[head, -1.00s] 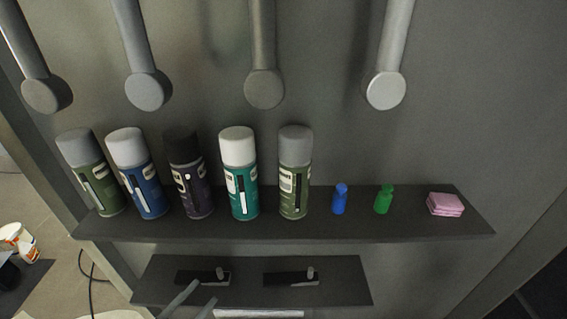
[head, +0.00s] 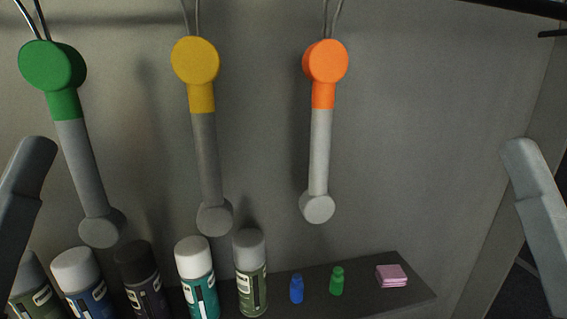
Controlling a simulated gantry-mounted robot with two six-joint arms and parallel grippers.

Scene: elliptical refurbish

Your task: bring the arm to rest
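In the head view, grey parts of my two arms show at the left and right picture edges. No fingertips of either gripper are in view, so I cannot see what they hold. Three hanging elliptical links with grey shafts and round ends are in front of the grey wall: one with a green top (head: 53,66), one with a yellow top (head: 195,62) and one with an orange top (head: 325,62). Their grey lower ends hang free above the shelf.
A dark shelf (head: 410,287) holds several spray cans, including a teal one (head: 197,278), and a blue bottle (head: 296,289), a green bottle (head: 337,282) and pink cloths (head: 392,276). The wall right of the orange-topped link is clear.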

